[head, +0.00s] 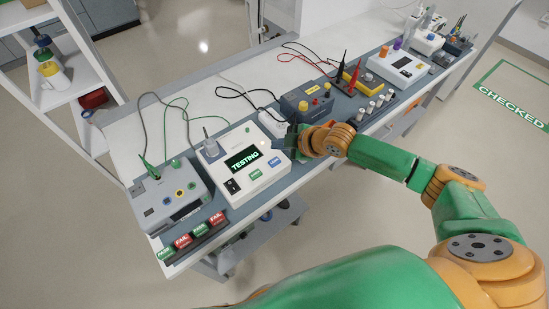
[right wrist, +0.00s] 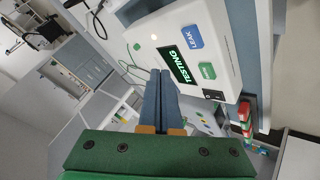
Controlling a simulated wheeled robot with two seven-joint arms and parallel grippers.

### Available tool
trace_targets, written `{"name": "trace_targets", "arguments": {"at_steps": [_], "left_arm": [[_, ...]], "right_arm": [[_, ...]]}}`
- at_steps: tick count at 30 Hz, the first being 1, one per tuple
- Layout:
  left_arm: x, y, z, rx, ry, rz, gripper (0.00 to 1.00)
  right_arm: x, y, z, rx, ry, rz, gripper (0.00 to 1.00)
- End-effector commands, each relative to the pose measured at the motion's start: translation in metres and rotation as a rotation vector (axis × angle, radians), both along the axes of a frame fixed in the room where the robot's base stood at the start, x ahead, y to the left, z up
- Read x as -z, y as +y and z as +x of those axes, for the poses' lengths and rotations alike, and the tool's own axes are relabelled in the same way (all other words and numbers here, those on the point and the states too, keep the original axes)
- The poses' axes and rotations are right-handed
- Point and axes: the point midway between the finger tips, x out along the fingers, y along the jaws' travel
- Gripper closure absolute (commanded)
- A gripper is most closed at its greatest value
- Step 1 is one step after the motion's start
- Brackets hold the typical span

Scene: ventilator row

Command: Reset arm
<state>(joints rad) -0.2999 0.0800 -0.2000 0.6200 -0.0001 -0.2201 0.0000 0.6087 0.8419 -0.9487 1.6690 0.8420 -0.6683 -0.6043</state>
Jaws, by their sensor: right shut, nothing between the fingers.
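My right arm reaches in from the right in the head view. Its gripper (head: 292,141) hangs at the right edge of a white tester (head: 267,181); whether it touches cannot be told from this view. In the right wrist view the two blue-grey fingers of the gripper (right wrist: 160,73) lie together with nothing between them. The tester (right wrist: 231,40) shows there beside the fingers. Its dark screen (head: 244,158) reads TESTING in green. Its front has a black switch (head: 232,187) and a blue button (right wrist: 191,36) marked LEAK. My left gripper is not in view.
A grey device (head: 150,207) with a cable stands left of the tester. PASS and FAIL blocks (head: 183,241) line the near bench corner. A dark box with a yellow knob (head: 303,105) and several instruments stand farther right. Open floor (head: 440,125) lies beyond the bench.

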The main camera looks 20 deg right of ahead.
Motion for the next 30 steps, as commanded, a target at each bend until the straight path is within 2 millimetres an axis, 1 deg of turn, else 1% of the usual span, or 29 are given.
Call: {"name": "trace_targets", "arguments": {"at_steps": [14,16,17,19,20,21,22,24,27,29,30], "left_arm": [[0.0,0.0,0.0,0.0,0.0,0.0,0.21],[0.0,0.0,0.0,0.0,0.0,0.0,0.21],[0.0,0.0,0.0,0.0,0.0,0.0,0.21],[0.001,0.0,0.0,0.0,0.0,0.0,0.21],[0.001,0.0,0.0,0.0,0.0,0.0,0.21],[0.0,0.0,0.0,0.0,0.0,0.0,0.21],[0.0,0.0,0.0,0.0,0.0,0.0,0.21],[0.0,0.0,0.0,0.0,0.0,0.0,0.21],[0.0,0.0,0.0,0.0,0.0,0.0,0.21],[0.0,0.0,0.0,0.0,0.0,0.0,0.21],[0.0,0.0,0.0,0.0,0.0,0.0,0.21]], "right_arm": [[0.0,0.0,0.0,0.0,0.0,0.0,1.0],[0.002,0.003,-0.002,-0.002,0.005,0.005,1.0],[0.004,0.008,-0.006,-0.005,0.015,0.012,1.0],[0.014,0.03,-0.025,-0.013,0.06,0.042,1.0],[0.018,0.043,-0.038,-0.011,0.089,0.063,1.0],[0.024,0.059,-0.056,0.005,0.13,0.094,1.0],[0.026,0.069,-0.069,0.028,0.161,0.118,1.0],[0.029,0.08,-0.093,0.105,0.22,0.163,1.0],[0.031,0.078,-0.119,0.247,0.294,0.21,1.0],[0.033,0.071,-0.133,0.344,0.336,0.229,1.0],[0.035,0.065,-0.142,0.412,0.363,0.238,1.0]]}}
